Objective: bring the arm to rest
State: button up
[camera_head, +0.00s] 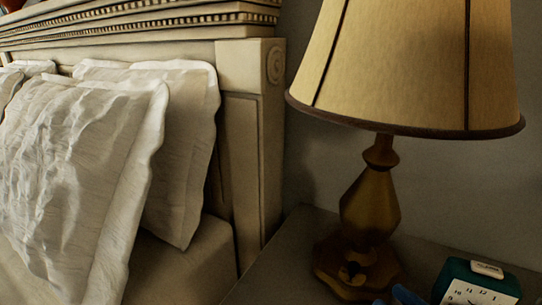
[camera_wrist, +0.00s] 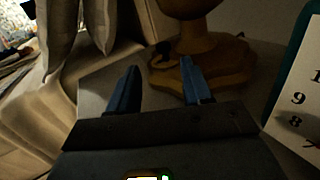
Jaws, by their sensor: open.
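My gripper (camera_wrist: 160,80) shows in the wrist view with its two blue fingers apart and nothing between them. Its fingers point toward the lamp base (camera_wrist: 215,68) on the nightstand. In the head view only a small blue part of my gripper (camera_head: 405,295) shows at the bottom edge, in front of the lamp (camera_head: 370,210) and left of the teal clock (camera_head: 478,283). The rest of my arm is hidden below that view.
The nightstand (camera_head: 290,270) holds the lamp and clock close together. The clock face (camera_wrist: 298,100) is near my gripper's right side in the wrist view. The bed with white pillows (camera_head: 75,160) and carved headboard (camera_head: 250,130) stands at left.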

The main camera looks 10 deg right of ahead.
jog(key=s+r+m, duration=0.1)
jog(key=s+m, duration=0.1)
jog(key=s+r+m+p, duration=0.1)
jog(key=s+m, duration=0.1)
jog(key=s, duration=0.1)
jog(key=s+a+r+m+t+p, duration=0.1)
jog(key=s+m, duration=0.1)
jog(key=s, duration=0.1)
jog(key=shift+a+m, duration=0.1)
jog(key=shift+m, duration=0.3)
jog(key=s+a+r+m+g+h+p, duration=0.1)
jog(key=s+r+m+h+p, duration=0.2)
jog(key=s+m, duration=0.9)
jog(key=s+a+r+m+g+h+p, duration=0.1)
jog(key=s+r+m+h+p, duration=0.3)
jog(key=m, duration=1.7)
jog(key=s+a+r, duration=0.1)
jog(key=s+r, duration=0.2)
jog(key=s, duration=0.4)
jog(key=shift+s+a+m+g+h, duration=0.2)
jog(key=shift+s+m+g+h, duration=0.1)
jog(key=shift+s, duration=0.05)
